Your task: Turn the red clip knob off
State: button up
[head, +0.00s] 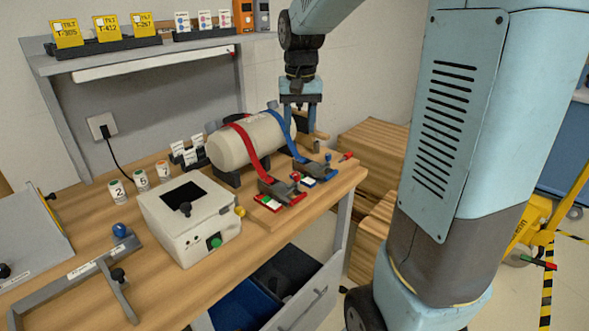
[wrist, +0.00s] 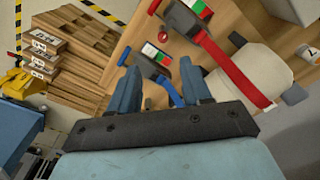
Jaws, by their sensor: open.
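The red clip (head: 278,188) is a dark buckle with red-edged parts on a red strap (head: 252,142), at the front of the wooden board. A white, green and red label (head: 268,202) lies beside it. In the wrist view the red clip (wrist: 184,17) is near the top, beyond my fingertips. I cannot tell its knob's setting. My gripper (head: 300,112) is pointing down behind the blue strap, above the board's right part. In the wrist view my gripper (wrist: 162,82) is open and empty, its two blue fingers spread apart, with no contact with the red clip visible.
A blue clip (head: 316,170) on a blue strap (head: 282,136) sits right of the red one. Both straps cross a cream cylinder (head: 237,146). A white box (head: 187,225) with knobs stands left of the board. Wooden pallets (head: 375,150) are behind the table's right edge.

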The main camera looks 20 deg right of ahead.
aim_at(297, 174)
jog(key=f, duration=0.5)
jog(key=w+f, duration=0.1)
jog(key=f, duration=0.9)
jog(key=shift+w, duration=0.4)
grip_shut()
